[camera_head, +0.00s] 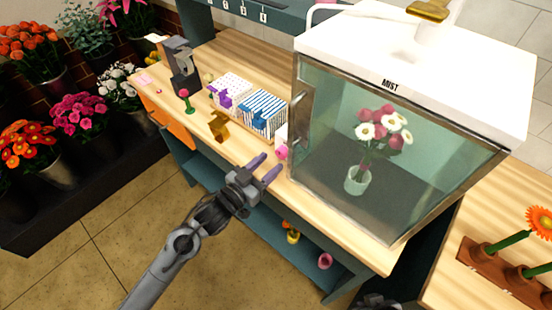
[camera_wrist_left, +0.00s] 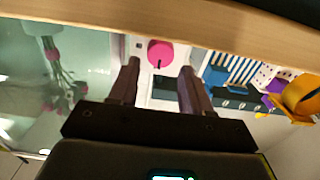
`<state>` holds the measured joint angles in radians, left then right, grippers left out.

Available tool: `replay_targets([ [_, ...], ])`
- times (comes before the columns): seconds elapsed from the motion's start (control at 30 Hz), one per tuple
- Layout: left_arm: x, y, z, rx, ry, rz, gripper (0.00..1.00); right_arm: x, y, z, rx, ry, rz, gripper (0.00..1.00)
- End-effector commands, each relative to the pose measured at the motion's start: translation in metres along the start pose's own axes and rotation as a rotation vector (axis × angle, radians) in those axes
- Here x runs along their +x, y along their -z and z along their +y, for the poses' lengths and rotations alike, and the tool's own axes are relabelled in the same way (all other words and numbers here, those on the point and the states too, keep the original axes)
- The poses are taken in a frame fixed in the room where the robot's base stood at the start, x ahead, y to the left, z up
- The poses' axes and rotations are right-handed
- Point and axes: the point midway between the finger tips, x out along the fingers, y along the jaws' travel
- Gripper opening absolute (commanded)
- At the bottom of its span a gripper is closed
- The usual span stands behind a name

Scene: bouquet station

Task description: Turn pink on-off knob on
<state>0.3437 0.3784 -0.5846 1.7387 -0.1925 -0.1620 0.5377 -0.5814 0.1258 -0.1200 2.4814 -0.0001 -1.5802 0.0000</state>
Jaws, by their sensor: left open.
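The pink knob (camera_head: 282,152) sits on a small white panel at the left front corner of the glass-fronted mist cabinet (camera_head: 400,150). In the left wrist view the pink knob (camera_wrist_left: 159,53) is round with a short dark mark at its edge, and a dark rectangle lies beside it on the white panel (camera_wrist_left: 165,100). My left gripper (camera_head: 269,164) is open and empty, just in front of the knob. In the wrist view its fingers (camera_wrist_left: 160,70) point toward the knob, one on each side, with no clear contact. A dark part of my right arm shows at the bottom edge.
A tray with a dotted box (camera_head: 232,88) and a striped box (camera_head: 263,113) stands left of the panel. A gold object (camera_head: 218,126) is near the counter edge. A bouquet (camera_head: 380,130) stands inside the cabinet. The floor left of my arm is clear.

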Motion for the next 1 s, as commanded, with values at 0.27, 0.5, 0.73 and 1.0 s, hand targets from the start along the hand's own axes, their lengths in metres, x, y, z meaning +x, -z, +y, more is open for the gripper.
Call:
replay_targets([
  [0.27, 0.032, 0.0, 0.0, 0.001, 0.0, 0.001, 0.48, 0.007, -0.002, 0.0, 0.0, 0.0, 0.001, 0.0],
  [0.5, 0.038, 0.0, 0.0, 0.001, 0.0, 0.0, 0.48, 0.007, -0.002, -0.001, 0.003, 0.002, 0.001, 0.0],
  [0.73, 0.038, 0.0, 0.0, 0.0, 0.0, 0.0, 0.42, 0.007, -0.001, -0.002, 0.007, 0.006, 0.001, 0.0],
  [1.0, 0.038, 0.0, 0.0, 0.001, 0.0, 0.0, 0.09, 0.007, -0.001, -0.002, 0.009, 0.007, 0.001, 0.0],
])
